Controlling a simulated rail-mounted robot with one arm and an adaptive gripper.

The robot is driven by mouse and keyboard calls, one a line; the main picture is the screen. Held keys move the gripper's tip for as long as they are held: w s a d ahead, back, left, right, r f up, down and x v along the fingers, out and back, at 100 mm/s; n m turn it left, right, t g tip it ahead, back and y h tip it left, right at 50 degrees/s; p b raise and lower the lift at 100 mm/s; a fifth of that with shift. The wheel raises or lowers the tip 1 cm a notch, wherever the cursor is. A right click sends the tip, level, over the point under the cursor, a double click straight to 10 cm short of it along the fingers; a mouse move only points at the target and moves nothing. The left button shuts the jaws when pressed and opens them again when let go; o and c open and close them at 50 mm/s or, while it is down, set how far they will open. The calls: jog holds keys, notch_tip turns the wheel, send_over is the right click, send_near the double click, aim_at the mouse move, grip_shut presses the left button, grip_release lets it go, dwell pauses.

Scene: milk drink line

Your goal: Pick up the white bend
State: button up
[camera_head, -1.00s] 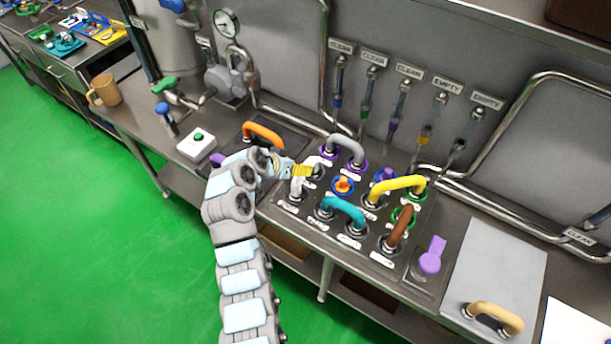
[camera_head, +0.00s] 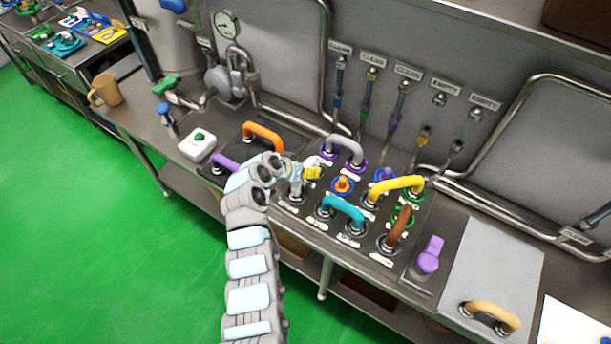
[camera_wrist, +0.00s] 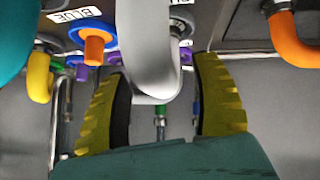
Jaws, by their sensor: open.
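The white bend (camera_wrist: 148,45) fills the upper middle of the wrist view, its curved part reaching down between my two yellow fingers. My gripper (camera_wrist: 160,78) is open, with one finger on each side of the bend and a gap to each. In the head view my gripper (camera_head: 311,173) is over the left part of the panel of ports and hides most of the white bend; only a small pale piece (camera_head: 311,161) shows behind it.
Close by are a grey bend (camera_head: 344,148), a teal bend (camera_head: 344,208), an orange bend (camera_head: 264,133), a yellow bend (camera_head: 396,187), a purple bend (camera_head: 226,163) and an orange plug (camera_head: 342,184). A tan bend (camera_head: 490,316) lies on the grey board at right.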

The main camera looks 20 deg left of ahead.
jog(key=shift+w+d+f, duration=0.15)
jog(key=shift+f, duration=0.2)
grip_shut()
jog(key=shift+r, duration=0.1)
dwell(0.3)
notch_tip(320, 180, up, 3)
jog(key=shift+r, duration=0.15)
jog(key=shift+s+r, duration=0.2)
jog(key=shift+r, duration=0.1)
jog(key=s+d+r+b, duration=0.2)
jog(key=s+d+r, duration=0.2)
jog(key=s+r, duration=0.5)
jog(key=shift+s, duration=2)
